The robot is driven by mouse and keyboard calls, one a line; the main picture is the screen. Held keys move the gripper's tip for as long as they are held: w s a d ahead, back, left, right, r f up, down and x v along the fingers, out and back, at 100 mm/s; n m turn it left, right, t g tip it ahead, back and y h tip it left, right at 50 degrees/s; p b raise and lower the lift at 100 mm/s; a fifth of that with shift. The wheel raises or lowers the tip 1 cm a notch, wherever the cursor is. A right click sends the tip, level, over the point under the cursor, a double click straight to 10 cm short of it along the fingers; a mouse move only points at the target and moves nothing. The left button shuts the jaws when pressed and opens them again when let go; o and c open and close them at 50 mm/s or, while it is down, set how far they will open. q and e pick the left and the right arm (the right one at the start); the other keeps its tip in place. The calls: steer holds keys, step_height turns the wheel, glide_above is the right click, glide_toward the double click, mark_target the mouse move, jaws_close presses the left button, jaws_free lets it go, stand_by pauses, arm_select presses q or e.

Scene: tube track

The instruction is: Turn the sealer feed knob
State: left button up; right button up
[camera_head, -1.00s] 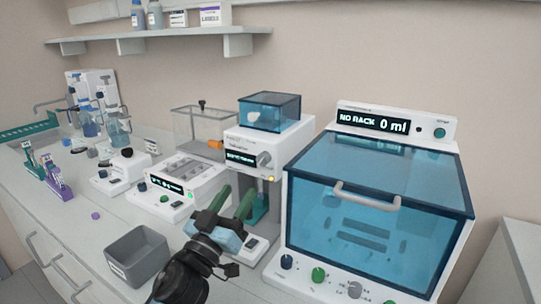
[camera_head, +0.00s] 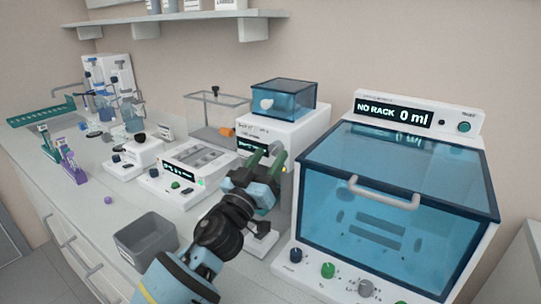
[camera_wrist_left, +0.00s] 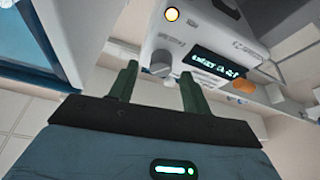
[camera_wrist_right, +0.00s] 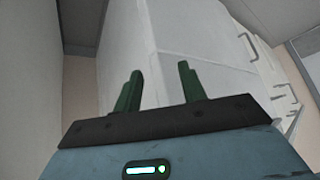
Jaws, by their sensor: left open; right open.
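The sealer is a white machine (camera_head: 296,133) with a clear blue box on top and a dark display on its front. Its grey feed knob (camera_wrist_left: 160,61) shows beside the display in the left wrist view; in the head view my gripper mostly covers it. My left gripper (camera_head: 270,154) is open in front of the sealer's face. In the left wrist view the knob appears between the two green fingertips (camera_wrist_left: 159,72), a little beyond them; I cannot tell whether they touch it. My right gripper (camera_wrist_left: 159,72) is not in the head view; its own wrist view shows it open and empty (camera_wrist_right: 160,72).
A blue-windowed cabinet (camera_head: 400,190) stands close to the right of the sealer. A white device with a display (camera_head: 184,172) and a grey bin (camera_head: 150,241) are to its left. In the right wrist view, a pale cabinet (camera_wrist_right: 205,50) is ahead of the right gripper.

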arm_select(q)
steer(key=shift+x, duration=0.85)
arm_select(e)
steer(key=shift+w, duration=0.4)
arm_select(q)
steer(key=c, duration=1)
arm_select(e)
steer(key=shift+s, duration=0.3)
arm_select(q)
steer(key=shift+m, duration=0.3)
